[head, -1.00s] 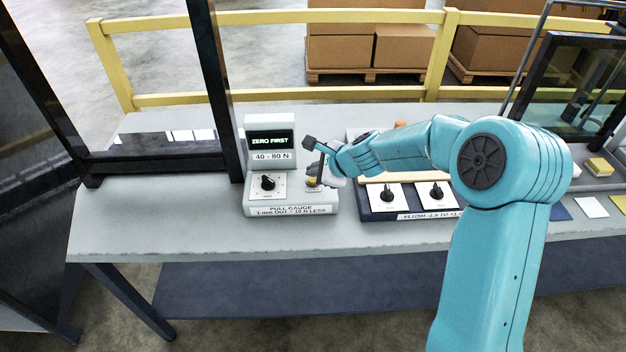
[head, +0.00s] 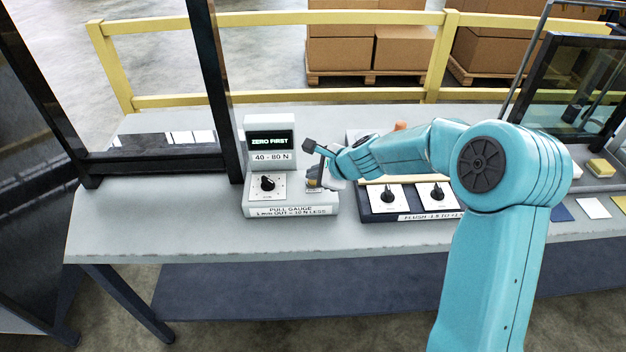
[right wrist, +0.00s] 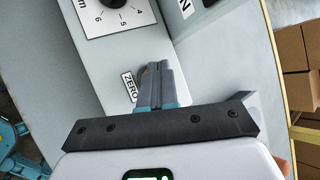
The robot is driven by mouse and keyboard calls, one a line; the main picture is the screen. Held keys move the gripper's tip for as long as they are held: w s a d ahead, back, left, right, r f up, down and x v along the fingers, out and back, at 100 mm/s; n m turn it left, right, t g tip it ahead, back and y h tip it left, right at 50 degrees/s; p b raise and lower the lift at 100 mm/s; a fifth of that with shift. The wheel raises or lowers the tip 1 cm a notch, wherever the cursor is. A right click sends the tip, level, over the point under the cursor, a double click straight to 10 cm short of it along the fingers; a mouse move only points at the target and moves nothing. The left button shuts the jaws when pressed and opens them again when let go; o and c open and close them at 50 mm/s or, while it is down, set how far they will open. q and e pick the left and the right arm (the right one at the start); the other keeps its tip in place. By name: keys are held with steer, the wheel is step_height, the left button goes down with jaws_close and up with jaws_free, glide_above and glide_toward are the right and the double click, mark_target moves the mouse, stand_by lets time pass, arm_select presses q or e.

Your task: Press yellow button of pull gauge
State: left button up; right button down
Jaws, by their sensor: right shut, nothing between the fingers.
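The pull gauge (head: 290,210) is a pale box on the bench. Its raised display (head: 270,141) reads "ZERO FIRST" above a "40 - 80 N" label. A black knob (head: 267,183) sits on its left half and also shows at the top of the right wrist view (right wrist: 112,3). My right gripper (head: 316,180) is shut and empty, low over the gauge's right half. In the right wrist view its closed fingers (right wrist: 160,72) point at the gauge top beside the "ZERO" label (right wrist: 130,87). The yellow button is mostly hidden by the fingers; I cannot tell whether they touch it. My left gripper is out of view.
A dark-based unit (head: 378,215) with two black knobs stands just right of the gauge. A dark frame post (head: 222,100) rises close on its left. The bench front left (head: 130,215) is clear. A yellow railing (head: 270,97) runs behind the bench.

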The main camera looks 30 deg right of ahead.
steer(key=shift+f, duration=0.2)
steer(key=shift+r, duration=0.1)
steer(key=shift+r+p, duration=0.8)
steer(key=shift+r, duration=0.1)
step_height(320, 180, up, 5)
steer(key=p, duration=0.5)
steer(key=shift+r, duration=0.1)
steer(key=shift+s, duration=0.1)
stand_by(0.7)
